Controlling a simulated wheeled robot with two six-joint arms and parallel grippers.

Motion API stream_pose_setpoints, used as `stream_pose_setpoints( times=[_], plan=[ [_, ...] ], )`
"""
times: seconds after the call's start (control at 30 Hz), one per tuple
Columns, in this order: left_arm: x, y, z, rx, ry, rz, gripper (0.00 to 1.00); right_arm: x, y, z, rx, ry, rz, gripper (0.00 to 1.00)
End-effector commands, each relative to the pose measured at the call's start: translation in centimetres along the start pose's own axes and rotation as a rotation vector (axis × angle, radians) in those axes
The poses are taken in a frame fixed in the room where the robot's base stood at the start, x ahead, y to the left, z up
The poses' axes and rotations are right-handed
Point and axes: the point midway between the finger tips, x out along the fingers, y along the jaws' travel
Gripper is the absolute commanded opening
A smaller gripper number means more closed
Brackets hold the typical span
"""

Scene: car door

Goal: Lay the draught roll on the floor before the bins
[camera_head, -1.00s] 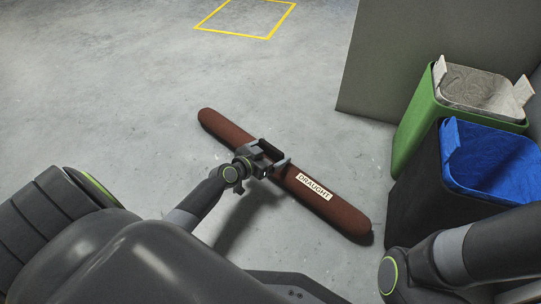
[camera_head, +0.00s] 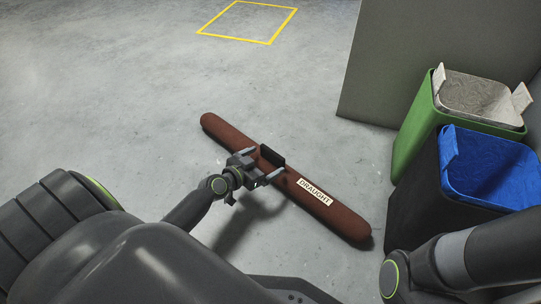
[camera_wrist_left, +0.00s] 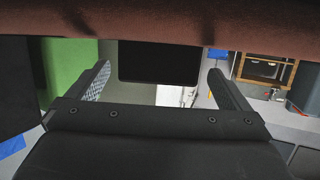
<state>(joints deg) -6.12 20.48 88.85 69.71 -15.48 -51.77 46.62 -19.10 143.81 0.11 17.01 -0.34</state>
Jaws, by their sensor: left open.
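The draught roll (camera_head: 338,216) is a long brown-red cylinder with rounded ends and a white DRAUGHT label. It lies slantwise on the grey floor in the head view, in front of the bins. My left gripper (camera_head: 262,168) is open and empty, just on the near side of the roll's middle. A black block (camera_head: 271,155) shows at the roll's middle. In the left wrist view the roll (camera_wrist_left: 200,22) spans the top, beyond the open fingers (camera_wrist_left: 160,85). My right arm shows at lower right, but its gripper is out of view.
A green bin (camera_head: 419,125) with a light liner and a dark bin (camera_head: 415,185) with a blue liner (camera_head: 490,165) stand at right. A grey panel (camera_head: 400,60) stands behind them. A yellow square (camera_head: 247,22) marks clear floor at the back.

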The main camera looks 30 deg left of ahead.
Motion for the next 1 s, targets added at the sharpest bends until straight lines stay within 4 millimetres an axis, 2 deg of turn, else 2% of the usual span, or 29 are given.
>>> stream_pose_setpoints(
  times=[0.03, 0.2, 0.4, 0.6, 1.0],
  plan=[
    [-1.4, 0.0, -0.1, 0.001, -0.003, 0.0, 1.0, 0.5, -0.1, 0.2, 0.0, 0.001, -0.001, 0.36],
    [-4.7, 0.0, 0.0, 0.002, -0.003, 0.001, 1.0, 0.9, -0.2, 0.4, 0.001, 0.002, -0.002, 0.36],
    [-7.1, 0.0, 0.0, 0.002, -0.001, 0.0, 1.0, 1.0, -0.2, 0.4, 0.0, 0.001, -0.002, 0.36],
    [-7.8, 0.0, 0.0, 0.0, 0.0, 0.0, 1.0, 1.0, -0.2, 0.5, -0.001, -0.001, -0.002, 0.36],
    [-7.8, 0.0, 0.0, 0.0, 0.0, 0.001, 1.0, 0.7, 0.0, 0.6, -0.007, -0.011, 0.001, 0.36]
  ],
)
